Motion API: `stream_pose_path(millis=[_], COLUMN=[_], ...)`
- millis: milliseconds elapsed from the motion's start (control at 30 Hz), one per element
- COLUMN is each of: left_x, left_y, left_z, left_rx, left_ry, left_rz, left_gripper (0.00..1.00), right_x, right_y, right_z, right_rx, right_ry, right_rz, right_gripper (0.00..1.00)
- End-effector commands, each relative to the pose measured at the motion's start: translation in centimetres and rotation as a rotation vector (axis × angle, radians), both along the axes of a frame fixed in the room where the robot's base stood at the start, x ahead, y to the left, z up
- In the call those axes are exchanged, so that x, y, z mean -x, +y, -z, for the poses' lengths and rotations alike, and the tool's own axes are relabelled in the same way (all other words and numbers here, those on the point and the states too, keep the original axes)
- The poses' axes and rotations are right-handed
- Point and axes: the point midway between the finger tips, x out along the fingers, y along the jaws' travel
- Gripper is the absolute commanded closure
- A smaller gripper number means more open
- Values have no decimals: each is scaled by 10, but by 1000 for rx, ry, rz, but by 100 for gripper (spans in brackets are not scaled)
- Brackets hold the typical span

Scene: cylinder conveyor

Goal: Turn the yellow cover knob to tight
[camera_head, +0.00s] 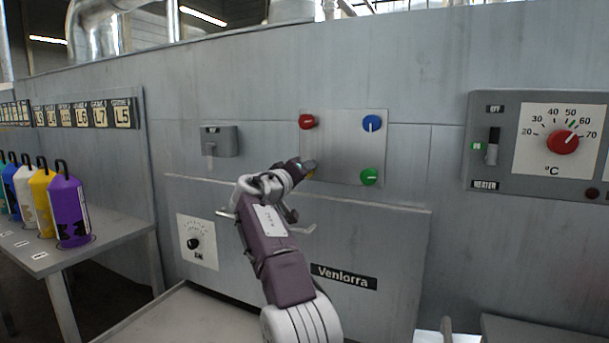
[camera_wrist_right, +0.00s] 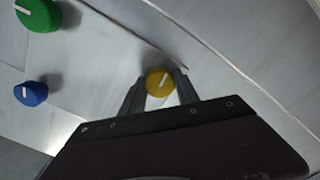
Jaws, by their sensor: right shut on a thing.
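The yellow cover knob (camera_wrist_right: 159,83) is round with a white pointer line, which slants up to the right in the right wrist view. It sits between the two fingers of my right gripper (camera_wrist_right: 158,90), which is shut on it. In the head view my right gripper (camera_head: 309,167) reaches the lower left corner of the cover plate (camera_head: 340,150) and hides nearly all of the yellow knob. The plate's other corners carry a red knob (camera_head: 307,121), a blue knob (camera_head: 372,123) and a green knob (camera_head: 369,177). My left gripper is in neither view.
A heater panel (camera_head: 508,189) with a red temperature dial (camera_head: 562,141) is on the right. A lever switch box (camera_head: 220,141) is left of the plate. A table (camera_head: 100,243) with several coloured bottles stands at the far left. Green (camera_wrist_right: 38,14) and blue (camera_wrist_right: 31,94) knobs show clear of my fingers.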

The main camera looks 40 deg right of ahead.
Motion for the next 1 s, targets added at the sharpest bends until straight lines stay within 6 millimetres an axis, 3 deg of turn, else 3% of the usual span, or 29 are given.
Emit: stream_pose_path(millis=[667, 700, 767, 1000], left_x=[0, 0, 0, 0], left_y=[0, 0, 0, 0], left_z=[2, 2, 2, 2], left_rx=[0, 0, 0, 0], left_ry=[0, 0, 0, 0], left_rz=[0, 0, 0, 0], left_gripper=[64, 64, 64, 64], right_x=[0, 0, 0, 0], right_y=[0, 0, 0, 0], right_z=[1, 1, 1, 0], right_rx=[-30, -30, -29, -28], right_ry=[-53, -53, -54, -53], right_rz=[1, 1, 0, 1], right_gripper=[100, 60, 43, 41])
